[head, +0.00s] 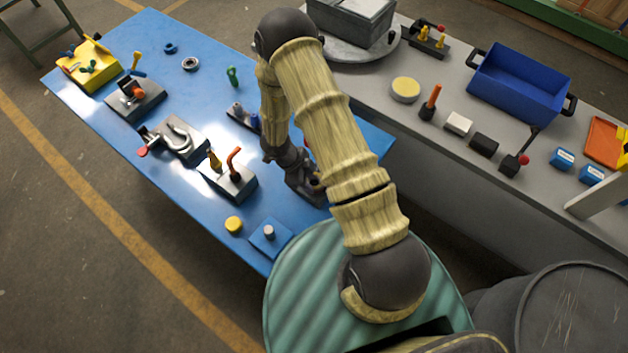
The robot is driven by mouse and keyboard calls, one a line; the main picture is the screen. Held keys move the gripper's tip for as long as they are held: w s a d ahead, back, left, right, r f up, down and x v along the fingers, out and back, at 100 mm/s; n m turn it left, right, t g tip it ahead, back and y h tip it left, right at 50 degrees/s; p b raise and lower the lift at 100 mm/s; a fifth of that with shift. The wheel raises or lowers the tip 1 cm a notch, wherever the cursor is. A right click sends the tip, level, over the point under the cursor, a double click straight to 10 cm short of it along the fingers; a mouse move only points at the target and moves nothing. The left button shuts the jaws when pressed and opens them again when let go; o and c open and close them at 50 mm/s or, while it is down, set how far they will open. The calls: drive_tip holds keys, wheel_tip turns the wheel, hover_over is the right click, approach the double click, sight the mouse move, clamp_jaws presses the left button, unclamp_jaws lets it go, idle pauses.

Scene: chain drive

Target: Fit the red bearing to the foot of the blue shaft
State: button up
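My gripper (308,184) hangs low over the front right part of the blue table. My arm covers much of it, and its fingers are too hidden to tell whether they are open or shut. A small dark block (238,116) with a grey peg stands left of my arm. A blue piece (255,121), possibly the blue shaft, shows beside it, partly behind my arm. No red bearing shows clearly.
The blue table (190,205) carries a grey ring (190,64), a blue ring (170,48), a clamp block (180,145), a tool block (228,180), a yellow disc (233,225) and a blue plate with peg (264,247). A grey bench (430,75) with a blue bin (515,90) lies right.

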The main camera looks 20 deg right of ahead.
drive_tip(key=shift+p+x, duration=0.5)
drive_tip(key=shift+x, duration=1.1)
drive_tip(key=shift+a, duration=0.1)
clamp_jaws()
